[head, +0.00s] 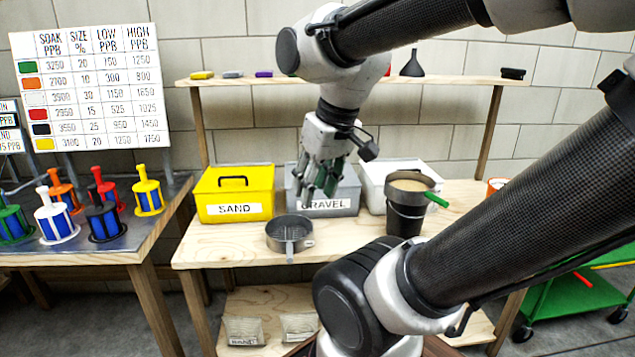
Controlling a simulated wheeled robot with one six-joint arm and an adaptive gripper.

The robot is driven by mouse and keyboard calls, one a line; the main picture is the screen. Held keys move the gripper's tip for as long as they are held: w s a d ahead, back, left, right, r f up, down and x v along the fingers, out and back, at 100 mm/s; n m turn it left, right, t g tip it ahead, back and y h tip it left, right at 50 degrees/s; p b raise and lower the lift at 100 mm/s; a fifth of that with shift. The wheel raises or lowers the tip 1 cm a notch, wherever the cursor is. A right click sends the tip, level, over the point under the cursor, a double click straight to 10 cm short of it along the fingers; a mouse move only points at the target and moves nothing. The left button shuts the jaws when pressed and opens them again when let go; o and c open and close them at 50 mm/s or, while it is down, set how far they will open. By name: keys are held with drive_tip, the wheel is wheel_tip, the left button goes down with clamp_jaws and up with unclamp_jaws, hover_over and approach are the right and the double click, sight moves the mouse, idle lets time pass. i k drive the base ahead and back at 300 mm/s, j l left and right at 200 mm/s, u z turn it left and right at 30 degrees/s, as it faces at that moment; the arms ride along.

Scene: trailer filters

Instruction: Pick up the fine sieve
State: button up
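A round grey metal pan-like sieve (289,235) sits on the wooden bench, its short handle pointing toward the front edge. A second round item with a green handle (436,199) rests on top of a black bucket (404,220), with a tan surface inside its rim. I cannot tell from this view which of the two is the fine sieve. My gripper (317,190) points down above and slightly right of the grey pan, in front of the gravel bin. Its fingers look spread, with nothing visible between them, and it is apart from both items.
A yellow sand bin (234,193), a grey gravel bin (345,196) and a white bin (376,178) line the back of the bench. A shelf (300,82) holds small items and a black funnel (412,66). Several coloured spools stand on the left table (130,246). A green cart (565,300) stands at right.

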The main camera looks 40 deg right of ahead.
sight(407, 188)
drive_tip(key=z, duration=1.65)
